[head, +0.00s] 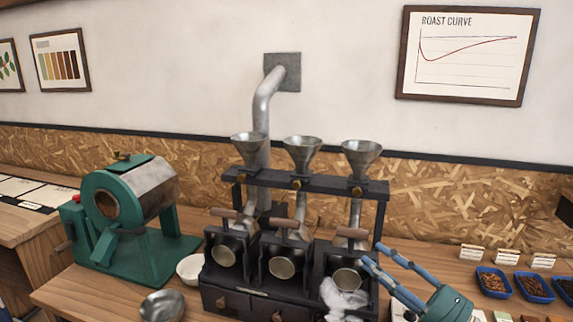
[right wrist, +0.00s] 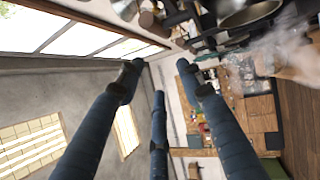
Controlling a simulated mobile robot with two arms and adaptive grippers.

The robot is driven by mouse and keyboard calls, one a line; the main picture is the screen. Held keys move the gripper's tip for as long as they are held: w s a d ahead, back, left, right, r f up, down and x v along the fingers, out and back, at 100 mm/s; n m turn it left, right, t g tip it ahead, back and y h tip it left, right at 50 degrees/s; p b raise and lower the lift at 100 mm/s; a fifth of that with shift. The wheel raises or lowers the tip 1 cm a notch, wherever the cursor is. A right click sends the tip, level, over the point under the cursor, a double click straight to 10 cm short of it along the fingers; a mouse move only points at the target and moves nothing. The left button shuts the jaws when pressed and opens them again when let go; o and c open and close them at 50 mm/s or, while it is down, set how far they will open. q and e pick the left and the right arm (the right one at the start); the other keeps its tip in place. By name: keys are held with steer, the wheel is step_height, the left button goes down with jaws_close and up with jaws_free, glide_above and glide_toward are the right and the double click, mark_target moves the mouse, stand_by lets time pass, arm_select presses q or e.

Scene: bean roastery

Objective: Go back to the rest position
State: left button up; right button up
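My right gripper (head: 374,256) is at the lower right of the head view, with blue fingers and a teal body. Its fingertips are in front of the right end of the dark three-drum sample roaster (head: 285,262); I cannot tell whether they touch it. In the right wrist view the fingers (right wrist: 165,78) are spread apart with nothing between them. A pale cloudy patch (head: 343,298), perhaps smoke, hangs below the right drum and also shows in the right wrist view (right wrist: 272,62). My left gripper is in neither view.
A green drum roaster (head: 128,215) stands at left on the wooden counter. A white bowl (head: 190,269) and a metal bowl (head: 162,307) are between it and the sample roaster. Blue trays of beans (head: 494,282) with small cards are at right. Three metal funnels (head: 302,150) top the sample roaster.

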steer(key=s+d+f+m+g+h, duration=0.15)
steer(key=s+f+m+h, duration=0.25)
steer(key=f+m+h, duration=0.45)
steer(key=s+d+f+m+h, duration=0.35)
steer(key=f+m+h, duration=0.25)
steer(key=f+m, duration=0.6)
steer(key=s+a+f+m+g, duration=0.1)
steer(key=s+f+m+g, duration=0.15)
steer(key=s, duration=0.55)
steer(key=s+a+f+m+g, duration=0.15)
steer(key=s+f+g, duration=0.25)
steer(key=s, duration=0.5)
steer(key=s+a+f+m+g, duration=0.2)
steer(key=s+f+g, duration=0.15)
steer(key=s, duration=0.45)
step_height(320, 180, down, 27)
steer(key=s+g, duration=0.1)
steer(key=s, duration=0.2)
steer(key=s+d+f, duration=0.1)
steer(key=s+f, duration=0.7)
steer(key=s+d+f+g, duration=0.1)
steer(key=s+d+f, duration=0.1)
steer(key=s+f, duration=0.6)
steer(key=shift+s+d+n, duration=0.25)
steer(key=shift+s+n, duration=0.05)
steer(key=shift+n, duration=0.15)
